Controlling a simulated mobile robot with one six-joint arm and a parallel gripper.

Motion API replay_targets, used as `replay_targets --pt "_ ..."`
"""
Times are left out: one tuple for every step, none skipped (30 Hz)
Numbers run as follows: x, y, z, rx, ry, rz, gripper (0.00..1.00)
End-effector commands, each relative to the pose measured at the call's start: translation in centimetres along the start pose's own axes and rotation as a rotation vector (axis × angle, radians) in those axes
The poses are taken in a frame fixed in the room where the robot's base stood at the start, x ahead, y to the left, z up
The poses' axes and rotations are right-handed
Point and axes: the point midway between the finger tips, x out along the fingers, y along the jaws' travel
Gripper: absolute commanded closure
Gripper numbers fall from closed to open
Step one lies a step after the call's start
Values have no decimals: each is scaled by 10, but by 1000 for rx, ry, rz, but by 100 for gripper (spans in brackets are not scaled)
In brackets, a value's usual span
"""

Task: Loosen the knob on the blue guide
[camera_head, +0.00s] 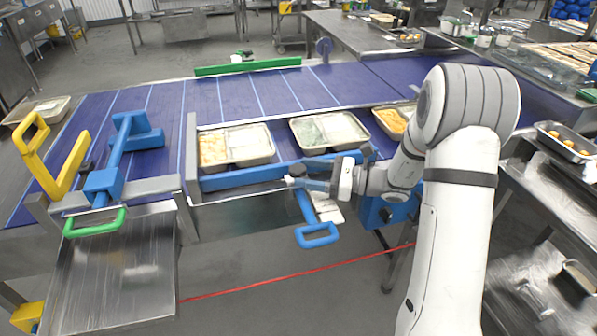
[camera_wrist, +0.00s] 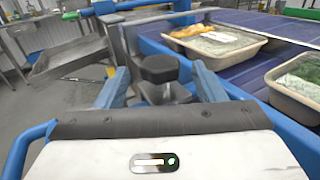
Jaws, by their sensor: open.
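The blue guide (camera_head: 240,178) is a long bar along the front edge of the conveyor. In the wrist view its blue bar (camera_wrist: 232,92) runs on the right, beside the trays. The black knob (camera_wrist: 160,69) shows in the wrist view, with a dark stem under its wide top. My gripper (camera_head: 307,175) is open at the front of the guide. In the wrist view its two blue fingers stand to the left and right of the knob, apparently with gaps. The lower part of the knob is partly hidden, and I cannot tell whether either finger touches it.
Food trays (camera_head: 263,145) sit on the purple-blue belt (camera_head: 250,95) behind the guide. A blue loop handle (camera_head: 316,236) hangs below it. A metal chute (camera_head: 120,265), a green handle (camera_head: 95,224) and a yellow bracket (camera_head: 62,175) stand at left. Floor in front is open.

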Motion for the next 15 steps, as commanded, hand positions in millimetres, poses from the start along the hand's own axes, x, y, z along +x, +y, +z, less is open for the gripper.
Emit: replay_targets --pt "-11 -1 0 0 0 -4 37" --pt "-16 -1 -1 0 0 -4 37" --pt "-23 -1 -1 0 1 -4 37" --pt "-27 0 -1 0 1 -3 37" --pt "-31 0 -1 0 0 -3 37" --pt "-36 0 0 0 0 -3 37" --pt "-39 0 0 0 0 -2 37" --pt "-41 0 -1 0 0 -1 37" --pt "-44 0 0 0 0 -2 37" --pt "-45 0 0 0 0 -1 37" --pt "-46 0 0 1 0 -1 37" --pt "-47 0 0 1 0 -1 37" --pt "-47 0 0 1 0 0 37" --pt "-47 0 0 1 0 0 37" --pt "-47 0 0 1 0 0 37"
